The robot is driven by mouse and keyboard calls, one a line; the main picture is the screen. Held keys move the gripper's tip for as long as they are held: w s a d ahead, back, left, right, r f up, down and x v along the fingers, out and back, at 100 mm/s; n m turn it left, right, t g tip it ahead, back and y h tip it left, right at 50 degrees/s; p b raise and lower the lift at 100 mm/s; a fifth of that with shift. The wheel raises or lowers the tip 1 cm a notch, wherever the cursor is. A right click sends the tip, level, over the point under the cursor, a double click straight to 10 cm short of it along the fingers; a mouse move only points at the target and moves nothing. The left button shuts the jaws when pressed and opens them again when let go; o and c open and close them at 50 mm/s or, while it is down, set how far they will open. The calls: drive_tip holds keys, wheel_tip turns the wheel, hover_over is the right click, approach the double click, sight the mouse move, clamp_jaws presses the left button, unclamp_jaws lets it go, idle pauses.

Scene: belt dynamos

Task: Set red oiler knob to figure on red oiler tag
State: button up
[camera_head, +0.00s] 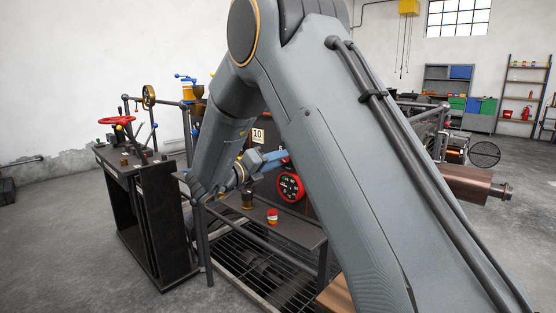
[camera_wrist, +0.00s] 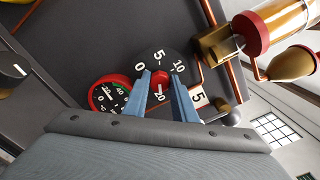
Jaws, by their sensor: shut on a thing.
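In the wrist view my gripper (camera_wrist: 161,83) has its two blue fingers closed on a small red knob (camera_wrist: 160,77). The knob sits at the middle of a black dial (camera_wrist: 151,56) with white figures 0, 5, 10 and 20 showing; the right finger covers part of the scale. The knob's pointer cannot be made out. A white tag (camera_wrist: 199,97) beside the right finger shows a 5; the finger may hide another digit. In the head view my gripper (camera_head: 272,160) reaches the dark panel from the left, and the dial is mostly hidden.
A red-rimmed gauge (camera_wrist: 110,94) sits close left of the dial. A red-capped amber oiler (camera_wrist: 278,27) stands at upper right.

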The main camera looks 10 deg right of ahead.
drive_tip(key=shift+s+f+n+p, duration=0.15)
drive_tip(key=shift+n+p, duration=4.1)
drive_tip(key=shift+n, duration=4.5)
drive_tip(key=shift+s+f+n+p, duration=0.1)
drive_tip(key=shift+n+p, duration=4.15)
drive_tip(key=shift+n, duration=4.5)
drive_tip(key=o, duration=1)
drive_tip(key=shift+o, duration=0.2)
drive_tip(key=shift+d, duration=0.1)
